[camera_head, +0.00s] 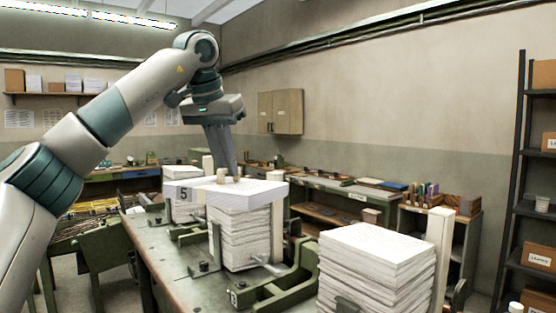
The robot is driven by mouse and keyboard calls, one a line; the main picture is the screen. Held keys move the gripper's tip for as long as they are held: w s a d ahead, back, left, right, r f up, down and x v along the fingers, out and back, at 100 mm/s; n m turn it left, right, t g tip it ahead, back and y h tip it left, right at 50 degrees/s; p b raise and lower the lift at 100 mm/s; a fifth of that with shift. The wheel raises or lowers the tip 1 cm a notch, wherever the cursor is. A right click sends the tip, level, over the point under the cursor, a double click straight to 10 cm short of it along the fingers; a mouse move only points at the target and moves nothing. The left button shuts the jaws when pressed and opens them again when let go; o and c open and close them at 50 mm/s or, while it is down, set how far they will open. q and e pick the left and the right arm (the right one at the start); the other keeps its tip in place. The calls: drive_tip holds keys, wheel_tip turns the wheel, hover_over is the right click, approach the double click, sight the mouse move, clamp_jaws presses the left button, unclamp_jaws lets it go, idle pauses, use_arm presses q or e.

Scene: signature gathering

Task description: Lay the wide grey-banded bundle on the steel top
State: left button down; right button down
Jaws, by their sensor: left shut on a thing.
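My left gripper (229,174) reaches down from above, its long dark fingers at the top of a wide white paper bundle (262,191). It is shut on this bundle; the exact grip is hard to see. The bundle lies flat across the top of a tall paper stack (245,238), overhanging it to the left. I cannot make out a grey band clearly. The long grey worktop (165,254) of the green bench runs below; I cannot tell whether it is the steel top. My right gripper is not in view.
Another tall paper stack (376,246) stands at the front right beside a pale upright post (438,252). Green clamp frames (277,288) surround the stacks. A number 5 plate (184,193) shows left of the bundle. The worktop's front left part is bare. A dark shelf rack stands far right.

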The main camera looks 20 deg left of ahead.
sight(193, 181)
use_arm(q)
drive_tip(key=a+f, duration=0.1)
drive_tip(key=a, duration=0.1)
drive_tip(key=a+f+n, duration=0.1)
drive_tip(key=a+f, duration=0.1)
drive_tip(key=a, duration=0.1)
drive_tip(key=s+a+f+n+y, duration=0.1)
drive_tip(key=a+f, duration=0.1)
drive_tip(key=a, duration=0.1)
drive_tip(key=shift+f, duration=0.25)
drive_tip(key=s+d+f, duration=0.1)
drive_tip(key=d+f, duration=0.2)
drive_tip(key=f, duration=0.4)
drive_tip(key=s+d+f+n, duration=0.1)
drive_tip(key=d+f, duration=0.2)
drive_tip(key=f, duration=0.3)
drive_tip(key=s+d+f, duration=0.1)
drive_tip(key=d+f, duration=0.2)
drive_tip(key=f, duration=0.4)
drive_tip(key=s+d+f+m, duration=0.1)
drive_tip(key=d+f, duration=0.4)
drive_tip(key=d, duration=0.6)
drive_tip(key=shift+s+d+m, duration=0.3)
drive_tip(key=shift+s+d, duration=0.1)
drive_tip(key=shift+s, duration=0.4)
